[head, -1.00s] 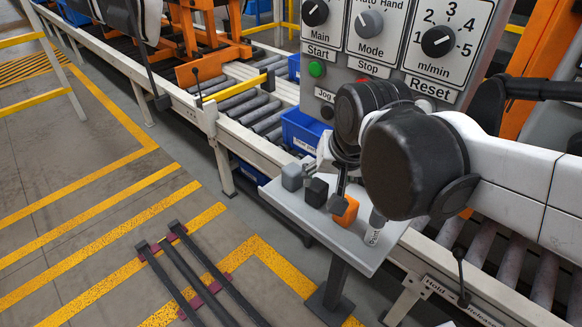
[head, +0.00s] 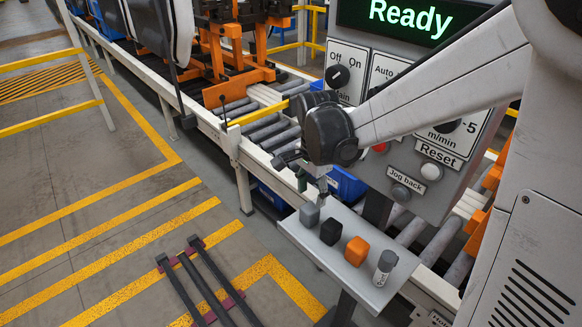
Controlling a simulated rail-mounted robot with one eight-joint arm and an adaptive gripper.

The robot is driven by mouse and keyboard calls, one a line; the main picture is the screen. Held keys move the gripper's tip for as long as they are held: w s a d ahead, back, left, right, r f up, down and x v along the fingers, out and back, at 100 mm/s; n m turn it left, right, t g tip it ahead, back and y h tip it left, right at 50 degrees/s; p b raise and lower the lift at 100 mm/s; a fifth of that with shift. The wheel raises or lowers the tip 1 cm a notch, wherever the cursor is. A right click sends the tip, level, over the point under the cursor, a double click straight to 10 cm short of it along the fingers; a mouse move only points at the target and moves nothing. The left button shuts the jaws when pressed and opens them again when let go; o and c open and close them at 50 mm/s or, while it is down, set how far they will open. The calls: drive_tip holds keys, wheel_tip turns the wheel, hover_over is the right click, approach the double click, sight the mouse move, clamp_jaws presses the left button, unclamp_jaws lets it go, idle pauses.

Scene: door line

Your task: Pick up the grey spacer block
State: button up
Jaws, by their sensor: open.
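The grey spacer block (head: 309,215) stands at the far left end of a small grey shelf (head: 345,278). My gripper (head: 313,187) is open, pointing down just above and slightly behind the grey block in the picture. Its fingers are small and partly hidden by my dark wrist. I cannot tell the exact gap, but the block still rests on the shelf and nothing shows between the fingers.
The control panel (head: 415,165) rises behind. A blue bin (head: 347,185) and the roller conveyor (head: 285,136) lie beyond the shelf.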

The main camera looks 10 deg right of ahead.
sight(310, 207)
drive_tip(key=shift+w+a+f, duration=0.1)
drive_tip(key=shift+w+f, duration=0.1)
drive_tip(key=shift+f, duration=0.05)
drive_tip(key=shift+s+f, duration=0.2)
drive_tip(key=shift+f, duration=3.5)
drive_tip(key=c, duration=0.9)
drive_tip(key=shift+c, duration=0.2)
drive_tip(key=shift+r, duration=0.15)
